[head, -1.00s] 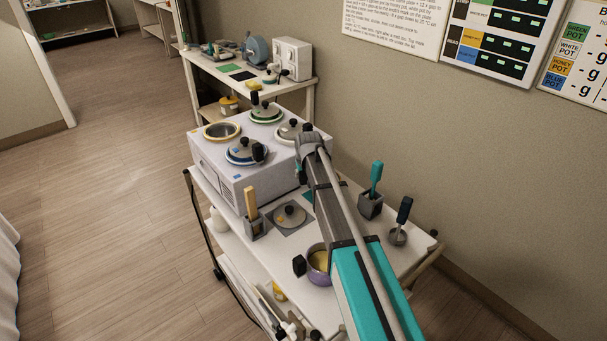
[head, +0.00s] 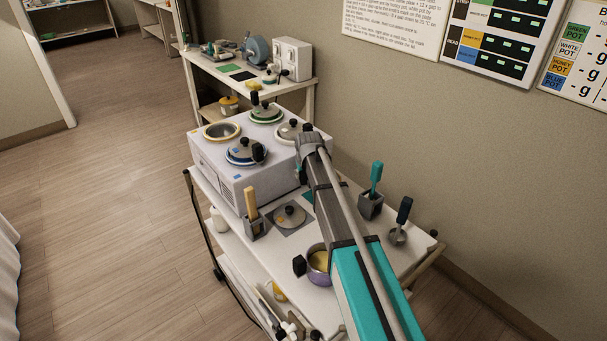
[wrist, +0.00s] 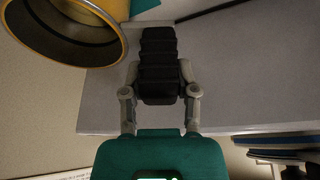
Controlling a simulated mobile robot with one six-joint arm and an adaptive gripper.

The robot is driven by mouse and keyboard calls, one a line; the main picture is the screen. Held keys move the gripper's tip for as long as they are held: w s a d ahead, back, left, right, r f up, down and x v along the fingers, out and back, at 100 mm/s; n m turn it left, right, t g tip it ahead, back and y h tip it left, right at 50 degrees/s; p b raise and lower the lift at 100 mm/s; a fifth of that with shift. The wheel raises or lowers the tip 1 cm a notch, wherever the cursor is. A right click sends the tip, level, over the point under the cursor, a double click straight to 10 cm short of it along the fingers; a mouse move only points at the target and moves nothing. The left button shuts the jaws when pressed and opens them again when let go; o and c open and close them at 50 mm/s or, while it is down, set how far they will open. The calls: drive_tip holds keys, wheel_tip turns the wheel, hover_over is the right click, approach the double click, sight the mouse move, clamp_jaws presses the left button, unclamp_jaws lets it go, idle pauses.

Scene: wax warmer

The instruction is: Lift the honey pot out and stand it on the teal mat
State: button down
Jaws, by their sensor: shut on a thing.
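The honey pot (wrist: 65,30), with a yellow wall and a dark inside, is at the top left of the wrist view, partly cut off. My gripper (wrist: 160,85) is shut on a black ribbed handle beside it; the join between handle and pot is not clear. A piece of the teal mat (wrist: 145,6) shows at the top edge of the wrist view. In the head view my arm hides the gripper and the held pot. A small part of the teal mat (head: 308,197) shows beside the arm.
The white warmer (head: 245,165) has an open yellow-rimmed well (head: 222,131) and several lidded ones. A loose lid (head: 290,216) lies on a grey mat. A stick holder (head: 254,224), a purple pot (head: 319,262), a teal-handled tool holder (head: 371,205) and a small cup (head: 398,235) crowd the cart.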

drive_tip(key=shift+f+b, duration=0.6)
idle(0.9)
drive_tip(key=shift+c, duration=1.5)
unclamp_jaws()
drive_tip(key=shift+a, duration=0.1)
drive_tip(key=shift+s+r+p, duration=0.15)
drive_tip(key=shift+r+p, duration=0.2)
drive_tip(key=p+v, duration=0.6)
drive_tip(key=v, duration=0.1)
idle(0.9)
drive_tip(key=shift+s+r+p, duration=0.1)
drive_tip(key=shift+r+p, duration=0.05)
drive_tip(key=shift+p, duration=0.25)
idle(0.5)
drive_tip(key=s+d+m+g, duration=0.1)
drive_tip(key=s+d, duration=0.3)
drive_tip(key=s, duration=1)
drive_tip(key=s+d+f+m+g, duration=0.1)
drive_tip(key=s+d+g, duration=0.2)
drive_tip(key=s, duration=1.2)
drive_tip(key=shift+d+f+h, duration=0.25)
drive_tip(key=shift+d+h, duration=0.05)
drive_tip(key=shift+d, duration=0.65)
